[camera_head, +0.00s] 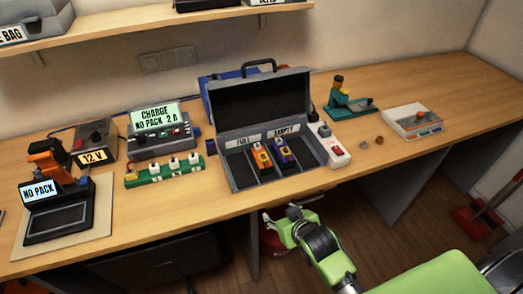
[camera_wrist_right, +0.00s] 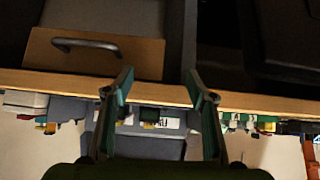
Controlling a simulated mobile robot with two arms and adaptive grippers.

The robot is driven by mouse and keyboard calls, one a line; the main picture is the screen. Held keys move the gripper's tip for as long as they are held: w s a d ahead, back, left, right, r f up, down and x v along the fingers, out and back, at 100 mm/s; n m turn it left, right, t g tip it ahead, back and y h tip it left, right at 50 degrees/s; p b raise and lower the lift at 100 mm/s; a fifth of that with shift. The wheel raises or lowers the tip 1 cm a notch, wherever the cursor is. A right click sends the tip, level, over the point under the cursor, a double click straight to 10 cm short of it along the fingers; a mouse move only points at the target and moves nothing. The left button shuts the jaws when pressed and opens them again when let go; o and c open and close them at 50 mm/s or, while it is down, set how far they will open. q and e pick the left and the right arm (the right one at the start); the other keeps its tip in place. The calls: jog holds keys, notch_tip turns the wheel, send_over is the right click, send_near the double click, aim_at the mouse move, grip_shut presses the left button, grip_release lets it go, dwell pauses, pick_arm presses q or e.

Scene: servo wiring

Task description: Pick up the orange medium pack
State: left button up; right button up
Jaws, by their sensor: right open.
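The orange medium pack (camera_head: 262,158) stands in the open grey case (camera_head: 232,184), in the part labelled FULL, at the left of a purple pack (camera_head: 284,154) near the EMPTY label. My right gripper (camera_head: 281,213) is open and empty, in front of the bench edge, nearer the camera than the case and apart from it. In the right wrist view, its two fingers (camera_wrist_right: 158,78) are spread with nothing between them; I cannot make out the orange pack there. My left gripper is not in view.
The case's lid (camera_head: 262,98) stands open at the back. A white power strip (camera_head: 334,149) is close at the case's right, a green charging strip (camera_head: 165,171) at its left. The bench front edge (camera_head: 180,234) lies between gripper and case. A shelf (camera_head: 130,28) hangs above.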

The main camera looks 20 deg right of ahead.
jog(key=w+r+t, duration=0.1)
jog(key=w+r, duration=0.1)
jog(key=r, duration=0.2)
jog(key=w+r+t, duration=0.1)
jog(key=w+r, duration=0.1)
jog(key=r, duration=0.2)
jog(key=w+r+t+p, duration=0.1)
jog(key=w+r, duration=0.1)
jog(key=r, duration=0.2)
jog(key=shift+w+d+m, duration=0.2)
jog(key=shift+d+m, duration=0.1)
jog(key=shift+d, duration=0.1)
jog(key=p, duration=0.1)
send_near(262, 156)
jog(key=x, duration=0.4)
jog(key=shift+s+f, duration=0.1)
jog(key=shift+f, duration=0.1)
jog(key=shift+w+f, duration=0.25)
jog(key=shift+w, duration=0.25)
jog(key=shift+w+p, duration=0.3)
jog(key=shift+w, duration=0.05)
jog(key=shift+p+x, duration=0.6)
jog(key=shift+x, duration=1.75)
grip_shut()
jog(key=shift+r, duration=0.15)
